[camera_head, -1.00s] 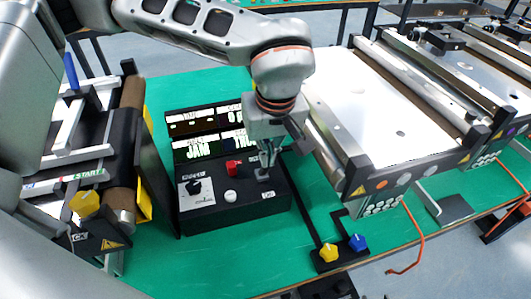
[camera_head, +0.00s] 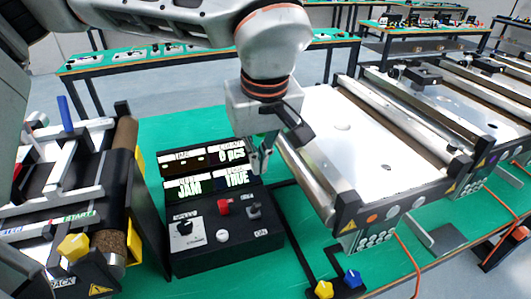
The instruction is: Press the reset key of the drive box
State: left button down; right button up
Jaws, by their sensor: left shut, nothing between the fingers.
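The black drive box (camera_head: 190,262) stands on the green table, with its lit displays (camera_head: 207,181) at the back reading JAM and TRUE. Its front panel carries a black knob (camera_head: 184,228), a red control (camera_head: 224,207), a round white key (camera_head: 222,236) and a grey switch (camera_head: 254,211) above an ON label. Which control is marked reset is too small to read. My left gripper (camera_head: 259,168) is shut and empty, pointing down in front of the right edge of the displays, apart from the panel controls. My right gripper is not in view.
A conveyor with a black roller (camera_head: 122,180) stands close on the left, with a yellow knob (camera_head: 74,246). A conveyor with a white bed (camera_head: 370,150) stands on the right. Yellow (camera_head: 323,289) and blue (camera_head: 352,278) knobs sit at the front.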

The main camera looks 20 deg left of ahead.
aim_at(222, 236)
jog(key=k+l, duration=0.25)
jog(key=k, duration=0.2)
jog(key=k+l, duration=0.2)
jog(key=k, duration=0.3)
